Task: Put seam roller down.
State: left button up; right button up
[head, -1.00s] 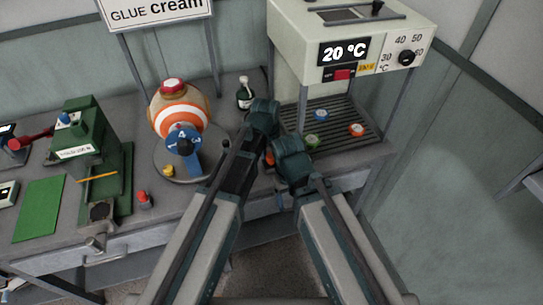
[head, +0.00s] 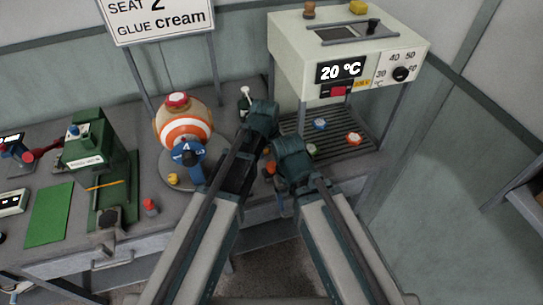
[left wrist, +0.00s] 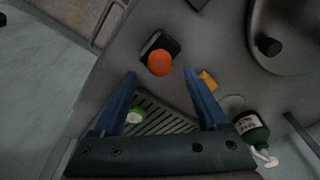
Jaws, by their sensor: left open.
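An orange round end on a dark block (left wrist: 160,45), likely the seam roller (left wrist: 160,63) in its rest, lies on the grey bench just beyond my left fingertips in the left wrist view. My left gripper (left wrist: 160,76) is open, its blue fingers apart with nothing between the tips. In the head view, a small orange part (head: 270,167) shows between the two arms, the rest hidden by them. My right wrist (head: 293,155) shows in the head view beside the left one; its fingers are hidden, so their state cannot be told.
A heater box (head: 345,50) reading 20 °C stands over a grate with several coloured pots. A striped ball (head: 186,128) sits on a turntable to the left. A dark bottle (left wrist: 250,130) stands close to my left gripper. A green press (head: 90,145) is farther left.

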aim_at(269, 169)
pick_arm(q)
notch_tip(269, 169, up, 7)
jog(key=s+p, duration=0.1)
jog(key=p, duration=0.5)
jog(key=shift+a, duration=0.25)
pick_arm(e)
notch_tip(269, 169, up, 7)
jog(key=shift+o, duration=0.2)
pick_arm(q)
jog(key=s+a+g+y, duration=0.1)
jog(key=s+a, duration=0.1)
jog(key=s, duration=0.5)
jog(key=s+a+n+g+y, duration=0.1)
jog(key=s+a, duration=0.2)
jog(key=s, duration=0.5)
jog(key=shift+n, duration=0.3)
pick_arm(e)
jog(key=shift+o, duration=0.3)
pick_arm(q)
jog(key=shift+a, duration=0.1)
